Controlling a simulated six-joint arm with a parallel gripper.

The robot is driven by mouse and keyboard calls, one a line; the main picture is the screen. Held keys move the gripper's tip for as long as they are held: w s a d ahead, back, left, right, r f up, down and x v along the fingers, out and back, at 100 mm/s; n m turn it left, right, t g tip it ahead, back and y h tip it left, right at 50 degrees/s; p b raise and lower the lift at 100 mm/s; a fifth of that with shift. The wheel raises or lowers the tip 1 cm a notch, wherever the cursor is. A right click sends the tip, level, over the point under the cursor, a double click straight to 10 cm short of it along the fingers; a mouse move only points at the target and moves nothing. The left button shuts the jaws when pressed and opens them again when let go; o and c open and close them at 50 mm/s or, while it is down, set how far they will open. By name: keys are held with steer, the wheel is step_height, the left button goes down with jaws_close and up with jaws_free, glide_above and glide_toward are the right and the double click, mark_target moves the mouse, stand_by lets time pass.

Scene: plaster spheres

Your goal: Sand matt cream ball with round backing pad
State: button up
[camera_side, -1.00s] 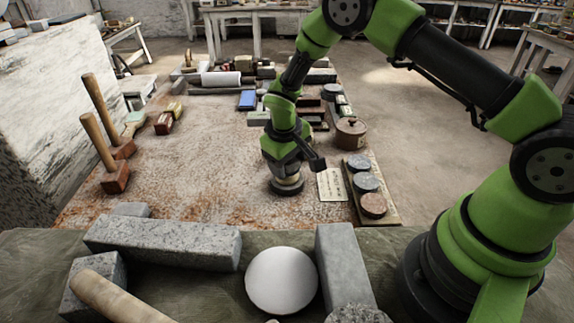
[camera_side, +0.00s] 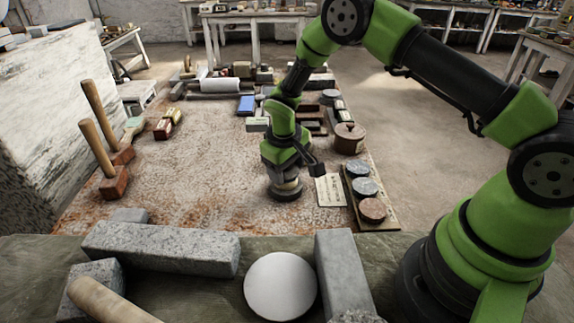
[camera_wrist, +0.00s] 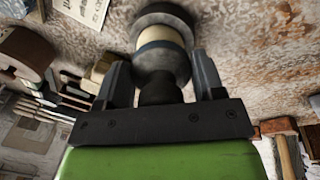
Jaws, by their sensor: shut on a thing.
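My gripper (camera_side: 285,176) is shut on the round backing pad (camera_side: 284,193), a dark disc with a cream band above it, held upright low over the rusty table top. Whether the pad touches the table I cannot tell. In the wrist view the two fingers of my gripper (camera_wrist: 160,82) are on either side of the pad's dark stem, and the pad (camera_wrist: 163,38) shows beyond them. The matt cream ball (camera_side: 280,286), pale and smooth, sits at the front between grey stone blocks, nearer the side camera than my gripper and apart from it.
A board with round discs (camera_side: 372,210) and a lidded brown pot (camera_side: 349,138) are right of my gripper. Mallets (camera_side: 113,186) stand at left. The middle table is clear.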

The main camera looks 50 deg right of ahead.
steer(key=shift+w+f, duration=0.1)
steer(key=shift+f, duration=0.25)
steer(key=shift+d, duration=0.1)
steer(key=shift+w+d+r, duration=0.25)
steer(key=shift+w+d, duration=0.1)
steer(key=shift+d, duration=0.4)
steer(key=shift+s+a+f, duration=0.25)
steer(key=shift+s+a, duration=0.15)
steer(key=shift+a, duration=0.4)
steer(key=shift+s+a+f, duration=0.2)
steer(key=shift+s+a, duration=0.2)
steer(key=shift+a, duration=0.4)
steer(key=shift+d, duration=0.1)
